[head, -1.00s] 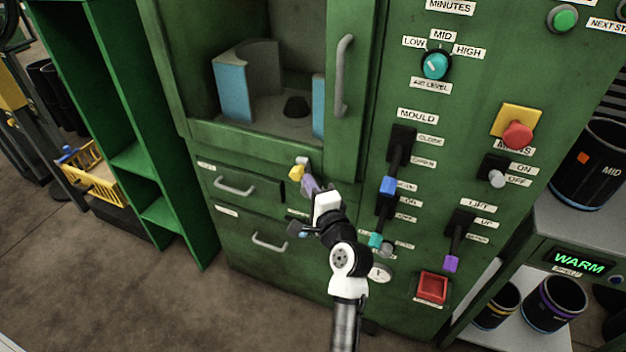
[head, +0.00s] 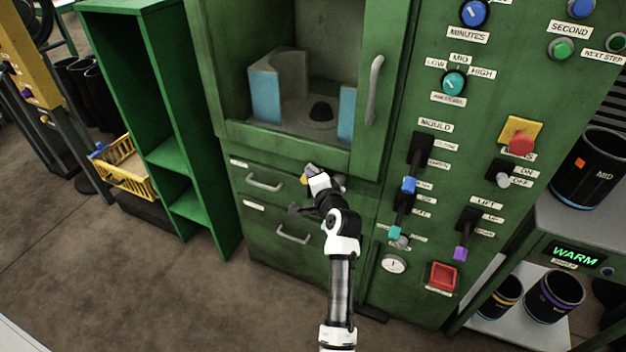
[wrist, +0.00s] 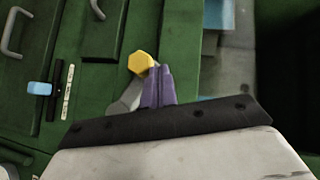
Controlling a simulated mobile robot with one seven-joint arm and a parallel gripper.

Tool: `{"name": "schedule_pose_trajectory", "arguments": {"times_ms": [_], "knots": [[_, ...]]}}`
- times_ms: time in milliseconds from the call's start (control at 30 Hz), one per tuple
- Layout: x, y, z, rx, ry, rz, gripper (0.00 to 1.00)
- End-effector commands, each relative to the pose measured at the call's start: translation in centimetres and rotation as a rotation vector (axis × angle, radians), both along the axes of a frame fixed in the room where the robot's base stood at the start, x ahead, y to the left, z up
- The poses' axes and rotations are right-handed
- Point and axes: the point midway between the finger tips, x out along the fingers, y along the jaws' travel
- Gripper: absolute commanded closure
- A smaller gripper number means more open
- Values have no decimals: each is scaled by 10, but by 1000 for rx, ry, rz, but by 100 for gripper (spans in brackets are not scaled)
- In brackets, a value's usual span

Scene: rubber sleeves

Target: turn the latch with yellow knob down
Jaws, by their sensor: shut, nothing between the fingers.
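The latch's yellow knob (head: 304,181) shows as a small patch on the green cabinet, below the window opening, mostly hidden behind my gripper. In the wrist view the yellow knob (wrist: 140,63) is a hexagonal end on a grey latch arm (wrist: 129,97), which slants down and left from it. My gripper (head: 311,169) has purple fingers, shut and empty. In the wrist view the gripper (wrist: 158,70) is just right of the knob, very close. I cannot tell whether they touch.
A door handle (head: 374,90) stands to the right above. Drawer handles (head: 264,183) are at the left. The control panel with a blue-ended lever (head: 408,185) and a red button (head: 443,276) lies to the right. Open floor (head: 110,270) is at the left.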

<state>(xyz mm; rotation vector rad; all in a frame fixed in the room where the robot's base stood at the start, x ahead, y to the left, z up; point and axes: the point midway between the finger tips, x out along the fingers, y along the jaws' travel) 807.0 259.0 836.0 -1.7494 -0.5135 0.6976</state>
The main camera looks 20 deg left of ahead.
Motion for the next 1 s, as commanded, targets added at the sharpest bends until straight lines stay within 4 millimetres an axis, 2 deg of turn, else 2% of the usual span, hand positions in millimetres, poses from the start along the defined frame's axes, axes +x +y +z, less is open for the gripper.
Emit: {"name": "schedule_pose_trajectory", "arguments": {"times_ms": [400, 1000], "knots": [[4, 20, -20, 1, 0, 1, 100], [4, 26, -30, 2, -1, 0, 100]]}}
